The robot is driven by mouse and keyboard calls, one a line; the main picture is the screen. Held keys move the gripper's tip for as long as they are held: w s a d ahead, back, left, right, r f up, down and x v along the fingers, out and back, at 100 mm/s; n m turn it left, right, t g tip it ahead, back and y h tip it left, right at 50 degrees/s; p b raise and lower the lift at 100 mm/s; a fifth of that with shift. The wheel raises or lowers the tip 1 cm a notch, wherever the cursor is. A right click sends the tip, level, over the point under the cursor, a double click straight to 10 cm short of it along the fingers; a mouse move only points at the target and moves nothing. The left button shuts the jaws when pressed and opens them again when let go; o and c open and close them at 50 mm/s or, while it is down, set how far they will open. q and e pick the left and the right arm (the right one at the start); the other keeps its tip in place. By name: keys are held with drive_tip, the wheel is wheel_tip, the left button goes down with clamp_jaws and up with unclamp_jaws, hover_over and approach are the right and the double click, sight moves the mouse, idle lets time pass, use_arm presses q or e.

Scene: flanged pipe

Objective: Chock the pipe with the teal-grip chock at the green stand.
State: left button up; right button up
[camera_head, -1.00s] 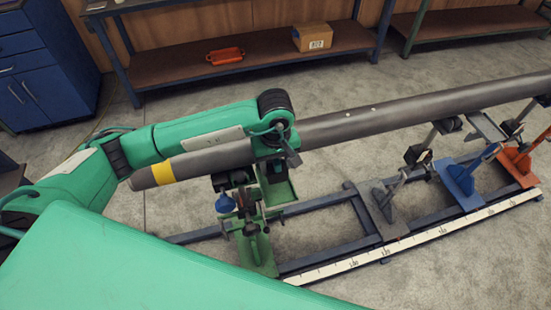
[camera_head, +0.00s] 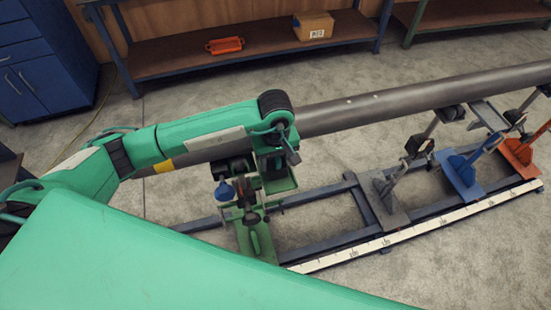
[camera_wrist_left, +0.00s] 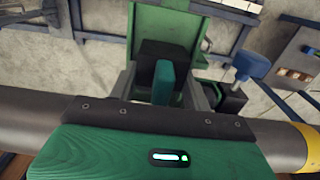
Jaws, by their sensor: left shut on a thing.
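The grey pipe (camera_head: 400,103) runs from left to upper right over the stands, with a yellow band (camera_head: 163,166) near its left end, which my arm partly covers. The green stand (camera_head: 257,240) is under the left part of the pipe. My left gripper (camera_head: 262,172) is at the pipe above this stand, its fingers mostly hidden in the head view. In the left wrist view my left gripper (camera_wrist_left: 163,90) is shut on the teal-grip chock (camera_wrist_left: 163,80), whose dark block lies in front of the green plate. Whether the chock touches the pipe cannot be told. My right gripper is not in view.
A grey stand (camera_head: 388,207), a blue stand (camera_head: 463,183) and an orange stand (camera_head: 521,155) stand to the right along the rail with a white scale (camera_head: 400,240). A blue knob (camera_head: 224,190) sits beside my gripper. A bench (camera_head: 170,65) is behind.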

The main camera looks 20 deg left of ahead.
use_arm(q)
drive_tip(key=shift+w+a+b, duration=0.25)
drive_tip(key=shift+w+b, duration=0.05)
drive_tip(key=shift+w, duration=0.1)
idle(0.3)
drive_tip(key=shift+w+a+f+b, duration=0.1)
drive_tip(key=shift+w+a+b, duration=0.4)
drive_tip(key=shift+w+b, duration=0.15)
drive_tip(key=o, duration=1.2)
drive_tip(key=shift+w, duration=0.1)
drive_tip(key=shift+c, duration=0.2)
drive_tip(key=shift+r+p, duration=0.4)
drive_tip(key=shift+r, duration=0.55)
drive_tip(key=shift+s+d+r+p, duration=0.15)
drive_tip(key=shift+r+p, duration=0.1)
drive_tip(key=shift+r, duration=0.6)
drive_tip(key=shift+s+r+p, duration=0.15)
drive_tip(key=shift+r+p, duration=0.05)
drive_tip(key=shift+r, duration=0.7)
drive_tip(key=shift+s+d+r+p, duration=0.15)
drive_tip(key=shift+r+p, duration=0.1)
drive_tip(key=shift+r, duration=0.6)
